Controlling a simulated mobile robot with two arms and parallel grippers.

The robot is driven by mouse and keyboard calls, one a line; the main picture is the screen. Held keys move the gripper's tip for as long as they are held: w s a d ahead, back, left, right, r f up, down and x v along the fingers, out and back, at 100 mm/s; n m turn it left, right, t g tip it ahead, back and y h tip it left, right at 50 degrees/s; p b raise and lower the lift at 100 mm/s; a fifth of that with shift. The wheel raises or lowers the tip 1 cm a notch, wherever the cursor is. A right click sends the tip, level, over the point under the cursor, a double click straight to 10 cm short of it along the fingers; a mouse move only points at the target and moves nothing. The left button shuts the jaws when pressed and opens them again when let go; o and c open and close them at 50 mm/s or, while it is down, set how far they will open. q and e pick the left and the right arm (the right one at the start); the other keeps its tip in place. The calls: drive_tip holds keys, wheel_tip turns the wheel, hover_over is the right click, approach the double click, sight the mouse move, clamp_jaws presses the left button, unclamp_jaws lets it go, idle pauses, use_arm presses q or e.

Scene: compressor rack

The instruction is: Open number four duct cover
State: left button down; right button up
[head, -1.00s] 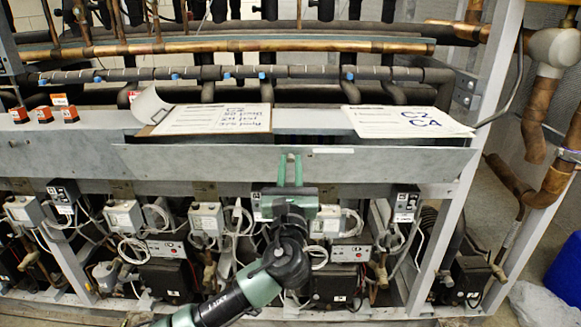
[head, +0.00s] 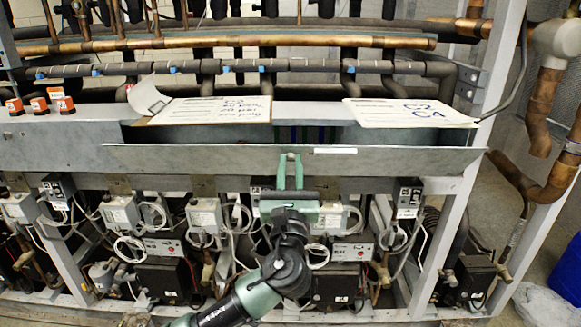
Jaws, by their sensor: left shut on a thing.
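The duct cover (head: 400,162) is a long grey metal panel across the front of the rack's beam. It stands tilted out from the duct, with a dark gap (head: 310,134) behind its top edge. No number four mark can be read on the cover. My right gripper is not in view.
Compressors and cables (head: 160,275) fill the space below. Copper pipes (head: 230,45) run behind. A blue container (head: 567,272) stands at the right.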

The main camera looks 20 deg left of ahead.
use_arm(q)
drive_tip(key=shift+r, duration=0.1)
drive_tip(key=s+f+b, duration=0.1)
drive_tip(key=b, duration=0.2)
drive_tip(key=shift+d+f+t, duration=0.1)
drive_tip(key=shift+d+t, duration=0.05)
drive_tip(key=shift+t, duration=0.25)
drive_tip(key=shift+s+a+f+b, duration=0.25)
drive_tip(key=shift+f+b, duration=0.05)
drive_tip(key=shift+b, duration=0.45)
drive_tip(key=shift+a+y, duration=0.1)
drive_tip(key=shift+y, duration=0.3)
drive_tip(key=c, duration=1.4)
unclamp_jaws()
drive_tip(key=shift+s, duration=0.15)
drive_tip(key=shift+o, duration=0.2)
drive_tip(key=shift+s+a, duration=0.2)
drive_tip(key=shift+a, duration=0.15)
